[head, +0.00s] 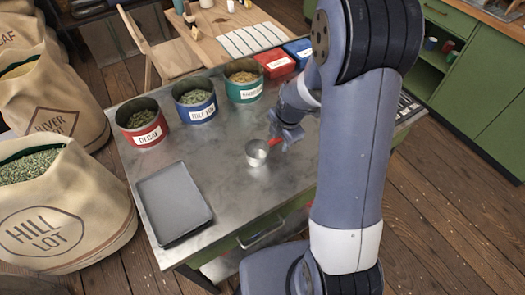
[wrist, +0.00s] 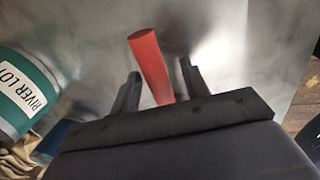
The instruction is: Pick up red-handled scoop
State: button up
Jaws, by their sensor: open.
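The red-handled scoop (head: 257,152) sits on the metal worktable (head: 235,196), with its silver cup to the left of my gripper (head: 285,136). Its red handle points right, toward the gripper. In the wrist view the red handle (wrist: 150,62) stands between the two dark fingers of my gripper (wrist: 158,82). The fingers are open, with a gap on each side of the handle. The scoop's cup is not visible in the wrist view.
Red (head: 140,123), blue (head: 195,103) and green (head: 243,82) bean tins stand along the table's back left. A grey tray (head: 173,203) lies at the front left. Red (head: 275,63) and blue (head: 298,50) boxes are at the back. The table between tray and scoop is clear.

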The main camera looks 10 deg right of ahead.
jog(key=shift+c, duration=0.2)
grip_shut()
dwell(0.3)
